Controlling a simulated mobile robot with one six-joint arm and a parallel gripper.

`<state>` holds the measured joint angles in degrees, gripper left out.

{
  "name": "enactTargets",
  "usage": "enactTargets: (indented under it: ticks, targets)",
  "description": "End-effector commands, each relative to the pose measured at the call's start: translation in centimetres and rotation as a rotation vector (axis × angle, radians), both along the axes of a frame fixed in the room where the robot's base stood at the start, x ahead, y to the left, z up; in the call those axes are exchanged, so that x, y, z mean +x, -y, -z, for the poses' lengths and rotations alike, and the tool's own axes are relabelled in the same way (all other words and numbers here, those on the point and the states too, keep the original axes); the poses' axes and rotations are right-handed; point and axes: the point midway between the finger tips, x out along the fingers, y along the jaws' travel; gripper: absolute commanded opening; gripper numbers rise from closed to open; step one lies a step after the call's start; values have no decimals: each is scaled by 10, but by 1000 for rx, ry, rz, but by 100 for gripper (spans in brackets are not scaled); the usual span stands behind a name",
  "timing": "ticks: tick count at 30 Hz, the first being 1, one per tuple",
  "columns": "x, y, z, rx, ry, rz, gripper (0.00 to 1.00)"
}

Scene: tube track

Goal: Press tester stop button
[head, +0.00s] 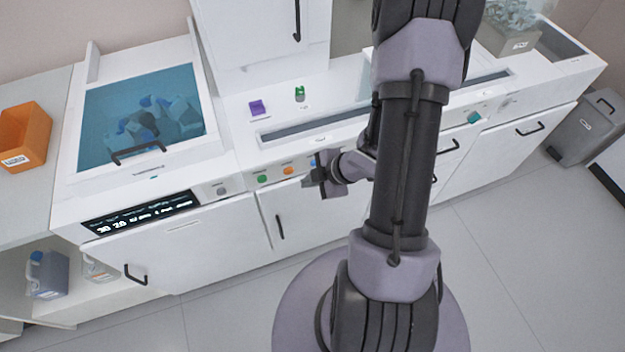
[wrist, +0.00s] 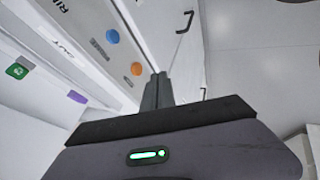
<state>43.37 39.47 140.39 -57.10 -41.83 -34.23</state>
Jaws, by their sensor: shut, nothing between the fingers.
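A row of round buttons runs along the front panel of the white counter: a green button (head: 262,179), an orange button (head: 288,170) and a blue button (head: 312,163). No label that says stop can be read. My gripper (head: 308,179) is shut and empty, in front of the panel near the orange and blue buttons. In the wrist view the shut fingers (wrist: 158,82) point toward the panel, just beside the orange button (wrist: 137,69). The blue button (wrist: 112,36) is farther off. Contact with a button cannot be made out; the green button is out of that view or hidden there.
A glass-lidded bath (head: 140,120) with a display (head: 140,213) stands at left, with a grey button (head: 221,190). A teal control (head: 474,117) is farther right on the panel. Door handles (head: 279,228) stick out below. An orange bin (head: 22,137) sits far left. Floor in front is clear.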

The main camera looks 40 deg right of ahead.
Motion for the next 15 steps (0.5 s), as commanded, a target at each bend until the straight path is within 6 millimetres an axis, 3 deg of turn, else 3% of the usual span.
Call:
enactTargets:
  ticks: [1, 6, 15]
  targets:
    - [5, -4, 14, 1, -1, -4, 0]
    - [25, -12, 43, 1, -2, -2, 0]
    - [62, -3, 41, -1, 0, -1, 0]
